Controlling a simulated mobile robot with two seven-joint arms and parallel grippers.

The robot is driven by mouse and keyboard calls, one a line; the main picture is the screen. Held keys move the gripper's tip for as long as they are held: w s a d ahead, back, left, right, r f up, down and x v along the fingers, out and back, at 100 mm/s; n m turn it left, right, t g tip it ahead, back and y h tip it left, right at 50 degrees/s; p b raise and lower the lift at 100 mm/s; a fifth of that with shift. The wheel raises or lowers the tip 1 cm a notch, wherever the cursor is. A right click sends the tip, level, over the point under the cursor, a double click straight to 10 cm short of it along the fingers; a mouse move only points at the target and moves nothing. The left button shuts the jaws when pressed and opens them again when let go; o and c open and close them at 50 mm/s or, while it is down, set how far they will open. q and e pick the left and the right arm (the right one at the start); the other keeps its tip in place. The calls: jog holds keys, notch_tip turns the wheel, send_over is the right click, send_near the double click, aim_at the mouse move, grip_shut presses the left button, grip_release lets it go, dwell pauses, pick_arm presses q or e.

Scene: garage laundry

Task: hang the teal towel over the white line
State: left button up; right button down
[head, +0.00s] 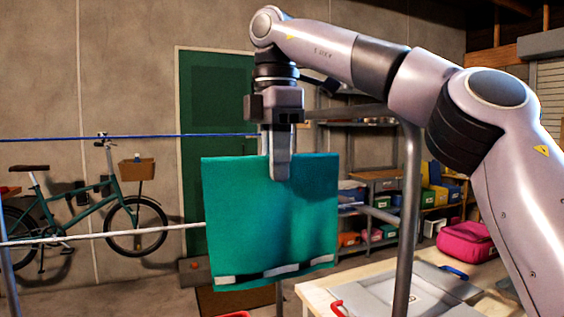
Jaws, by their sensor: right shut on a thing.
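The teal towel (235,215) hangs flat from my right gripper (280,172), with a dark and light striped band near its lower edge. My right gripper points down and is shut on the towel's upper part, right of its middle. The white line (120,236) runs in from the left at about the towel's lower-middle height and goes out of sight at the towel's left edge. The towel hides the line beyond there, and I cannot tell whether they touch. My left gripper is not in view.
A blue line (120,137) runs higher up, behind the gripper. A grey metal post (407,215) stands right of the towel. A table (345,285) with a grey case and a pink bag (467,242) are at the lower right. A green bicycle (75,210) leans by the wall.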

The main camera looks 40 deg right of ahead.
aim_at(274, 211)
jog(key=shift+w+d, duration=0.1)
jog(key=shift+w, duration=0.3)
jog(key=shift+w+f+b, duration=0.2)
jog(key=shift+f+b, duration=0.05)
jog(key=shift+b, duration=0.05)
notch_tip(274, 211, down, 8)
jog(key=b, duration=0.7)
jog(key=shift+s, duration=0.1)
jog(key=c, duration=1)
grip_release()
jog(key=shift+o, duration=0.2)
jog(key=shift+r, duration=0.2)
notch_tip(274, 211, up, 7)
jog(key=p, duration=0.6)
